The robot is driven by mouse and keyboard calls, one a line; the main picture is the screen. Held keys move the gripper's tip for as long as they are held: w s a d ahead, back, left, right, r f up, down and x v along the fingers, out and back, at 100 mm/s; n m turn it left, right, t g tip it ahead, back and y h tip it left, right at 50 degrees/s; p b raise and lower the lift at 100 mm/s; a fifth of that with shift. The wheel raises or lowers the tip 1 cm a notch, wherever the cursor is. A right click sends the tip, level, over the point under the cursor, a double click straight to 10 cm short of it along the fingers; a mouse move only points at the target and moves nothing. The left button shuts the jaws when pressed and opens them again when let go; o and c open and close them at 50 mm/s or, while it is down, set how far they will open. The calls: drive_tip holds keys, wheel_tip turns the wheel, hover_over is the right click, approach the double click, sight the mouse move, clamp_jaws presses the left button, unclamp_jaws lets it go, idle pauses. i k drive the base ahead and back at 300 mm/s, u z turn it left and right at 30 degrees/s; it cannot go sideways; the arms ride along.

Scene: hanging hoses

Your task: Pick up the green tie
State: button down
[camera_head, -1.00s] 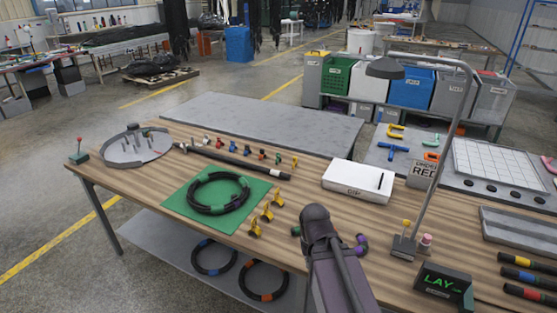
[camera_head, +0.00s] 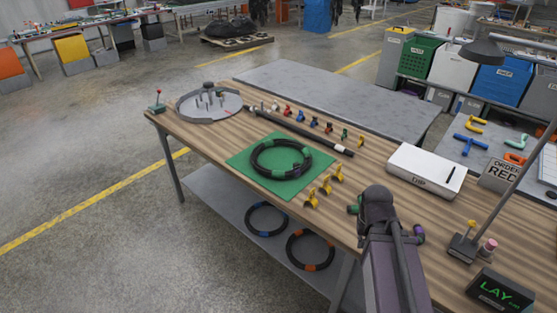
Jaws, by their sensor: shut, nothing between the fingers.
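A row of small coloured pieces stands along the dark rod on the wooden table; a small green one (camera_head: 345,134) near its right end may be the green tie, but it is too small to be sure. A larger green piece (camera_head: 352,209) shows just left of my arm's dark, rounded end, partly hidden, and I cannot tell what it is. A purple piece shows right of my arm (camera_head: 418,233). A black coiled hose (camera_head: 256,158) with green bands lies on a green mat (camera_head: 240,165). My gripper's fingers are not visible; only my arm shows at the lower middle.
Several yellow pieces (camera_head: 324,186) stand right of the mat. A white box (camera_head: 427,172), a lamp base (camera_head: 462,250) and a dark display (camera_head: 500,291) stand farther right. A round grey holder (camera_head: 190,106) is at the table's far left. Two banded hoses lie on the lower shelf.

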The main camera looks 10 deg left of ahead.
sight(346, 131)
drive_tip(key=z, duration=1)
drive_tip(key=k, duration=0.1)
drive_tip(key=u, duration=3.05)
drive_tip(key=i, duration=1.7)
